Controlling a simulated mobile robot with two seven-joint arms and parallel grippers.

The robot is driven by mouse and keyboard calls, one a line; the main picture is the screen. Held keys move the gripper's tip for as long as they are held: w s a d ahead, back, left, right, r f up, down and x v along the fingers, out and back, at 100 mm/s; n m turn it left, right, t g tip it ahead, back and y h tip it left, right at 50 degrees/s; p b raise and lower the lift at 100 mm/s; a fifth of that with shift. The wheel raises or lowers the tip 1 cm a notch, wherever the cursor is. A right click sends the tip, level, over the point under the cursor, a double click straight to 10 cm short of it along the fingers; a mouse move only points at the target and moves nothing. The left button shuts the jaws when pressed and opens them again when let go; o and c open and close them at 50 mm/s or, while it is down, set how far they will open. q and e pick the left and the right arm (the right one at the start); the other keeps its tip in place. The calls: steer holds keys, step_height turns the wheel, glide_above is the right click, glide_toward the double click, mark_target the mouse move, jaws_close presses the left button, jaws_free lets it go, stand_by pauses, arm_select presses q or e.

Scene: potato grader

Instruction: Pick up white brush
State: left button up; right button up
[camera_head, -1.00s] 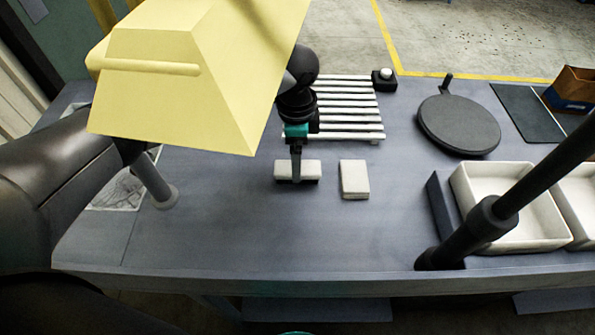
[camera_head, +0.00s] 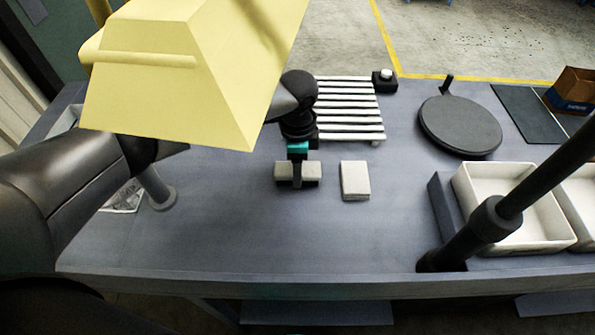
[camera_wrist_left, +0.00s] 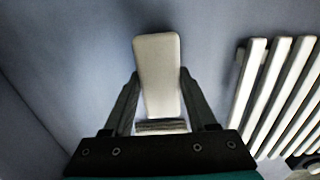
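The white brush (camera_head: 313,170) is a pale oblong block on the grey table, with my left gripper (camera_head: 297,183) over its middle. In the left wrist view the brush (camera_wrist_left: 157,65) lies lengthwise between the two dark fingers (camera_wrist_left: 159,75). A fingertip meets each long side, and I see no clear gap there. A striped edge shows at its near end. The fingers hide part of the brush in the head view. I cannot tell whether it is clear of the table. My right gripper is out of view.
A second pale block (camera_head: 355,180) lies just right of the brush. A white slatted rack (camera_head: 350,110) stands behind, with a small black box (camera_head: 384,81). A round black plate (camera_head: 460,125) and white trays (camera_head: 495,240) are to the right. The front middle of the table is clear.

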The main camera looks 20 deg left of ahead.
arm_select(q)
jaws_close()
step_height(320, 180, up, 10)
steer(key=shift+r+p, duration=0.1)
steer(key=shift+p, duration=0.6)
steer(key=shift+o, duration=0.2)
jaws_free()
steer(key=c, duration=0.7)
